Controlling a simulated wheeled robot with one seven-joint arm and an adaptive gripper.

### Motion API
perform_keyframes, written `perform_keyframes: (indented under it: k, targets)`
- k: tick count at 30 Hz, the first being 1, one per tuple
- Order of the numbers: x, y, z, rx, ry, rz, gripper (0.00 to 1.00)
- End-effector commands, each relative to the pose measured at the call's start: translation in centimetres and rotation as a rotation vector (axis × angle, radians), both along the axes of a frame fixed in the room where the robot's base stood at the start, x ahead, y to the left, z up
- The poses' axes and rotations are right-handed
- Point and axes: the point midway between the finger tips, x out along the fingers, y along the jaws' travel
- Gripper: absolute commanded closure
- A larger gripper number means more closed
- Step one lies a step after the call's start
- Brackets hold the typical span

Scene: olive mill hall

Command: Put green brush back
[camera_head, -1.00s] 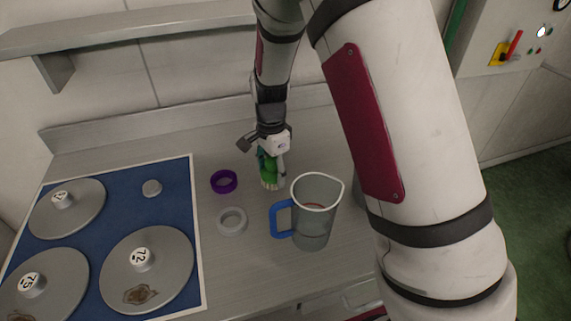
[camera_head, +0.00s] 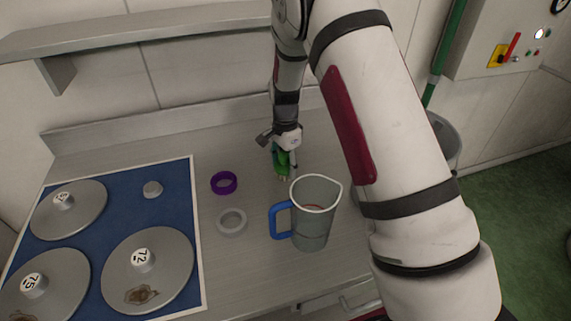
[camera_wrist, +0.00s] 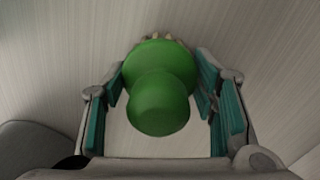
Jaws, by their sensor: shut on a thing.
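The green brush (camera_head: 281,160) is held in my gripper (camera_head: 284,154) over the steel counter, behind the clear jug. Its pale bristles point down in the head view; I cannot tell whether they touch the counter. In the wrist view the round green top of the brush (camera_wrist: 160,95) sits between the two teal-padded fingers of my gripper (camera_wrist: 165,85), with a few bristle tips showing beyond it.
A clear jug with a blue handle (camera_head: 313,214) stands just in front of my gripper. A purple ring (camera_head: 224,183) and a grey ring (camera_head: 232,222) lie to its left. A blue mat (camera_head: 105,222) holds round lids. A grey bin (camera_head: 445,140) is at right.

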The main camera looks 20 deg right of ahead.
Motion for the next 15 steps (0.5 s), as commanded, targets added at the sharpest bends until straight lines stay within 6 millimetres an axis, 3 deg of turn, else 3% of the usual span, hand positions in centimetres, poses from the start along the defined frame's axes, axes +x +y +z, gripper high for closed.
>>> perform_keyframes:
  k: [5, 6, 8, 15]
  targets:
    - [0.02, 0.01, -0.32, 0.000, 0.001, 0.000, 0.78]
    - [0.01, 0.01, -0.34, 0.000, 0.001, 0.000, 0.43]
    - [-0.01, 0.01, -0.30, 0.000, 0.000, 0.000, 0.29]
    - [-0.02, 0.01, -0.29, 0.000, 0.001, 0.000, 0.27]
